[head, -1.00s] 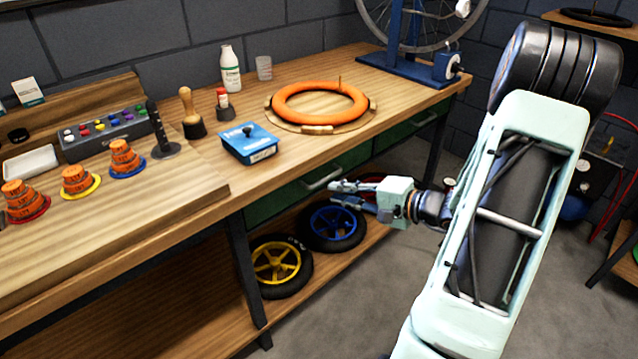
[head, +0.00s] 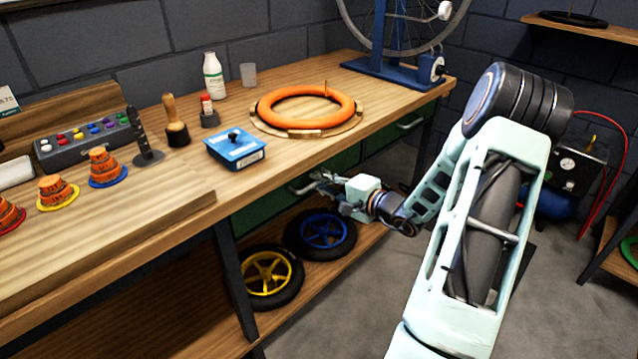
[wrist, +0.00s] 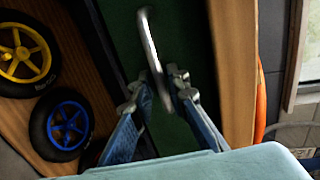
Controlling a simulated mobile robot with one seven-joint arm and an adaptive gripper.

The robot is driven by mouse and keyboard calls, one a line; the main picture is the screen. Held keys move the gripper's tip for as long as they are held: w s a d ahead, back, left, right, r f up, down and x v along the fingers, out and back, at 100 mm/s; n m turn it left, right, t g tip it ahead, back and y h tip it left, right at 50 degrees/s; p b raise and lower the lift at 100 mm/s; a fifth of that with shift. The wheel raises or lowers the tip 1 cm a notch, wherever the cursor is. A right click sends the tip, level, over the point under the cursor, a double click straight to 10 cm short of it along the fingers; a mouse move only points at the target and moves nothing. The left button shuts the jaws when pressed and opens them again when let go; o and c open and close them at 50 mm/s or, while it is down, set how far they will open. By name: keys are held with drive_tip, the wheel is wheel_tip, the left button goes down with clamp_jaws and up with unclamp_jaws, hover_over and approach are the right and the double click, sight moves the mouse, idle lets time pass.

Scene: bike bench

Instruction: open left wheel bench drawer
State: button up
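The left wheel bench drawer has a green front (head: 258,207) under the bench top, flush and closed as far as I can tell. Its metal handle (head: 300,187) is partly covered by my gripper (head: 321,182) in the head view. In the wrist view the curved handle (wrist: 150,45) stands out from the green drawer front (wrist: 124,30). Its near end lies between the two fingertips of my gripper (wrist: 157,90). The fingers are apart, one on each side of the handle, and do not look closed on it. Whether either finger touches it is unclear.
A second green drawer with a handle (head: 411,123) is further right. A yellow-rimmed wheel (head: 268,274) and a blue-rimmed wheel (head: 322,229) lie on the shelf below. An orange tyre (head: 300,108) and a blue box (head: 236,150) sit on the bench top. The floor in front is clear.

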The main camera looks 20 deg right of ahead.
drive_tip(key=shift+w+a, duration=0.15)
drive_tip(key=shift+w, duration=0.25)
drive_tip(key=shift+c, duration=0.6)
clamp_jaws()
drive_tip(key=shift+s, duration=0.15)
drive_tip(key=f+b+v, duration=0.3)
drive_tip(key=v, duration=1.3)
drive_tip(key=s+f+b+v, duration=0.1)
drive_tip(key=f+b+v, duration=0.2)
drive_tip(key=v, duration=1.3)
drive_tip(key=shift+s+f+b, duration=0.2)
drive_tip(key=shift+f+b, duration=0.1)
drive_tip(key=shift+f, duration=0.05)
drive_tip(key=shift+o, duration=0.6)
unclamp_jaws()
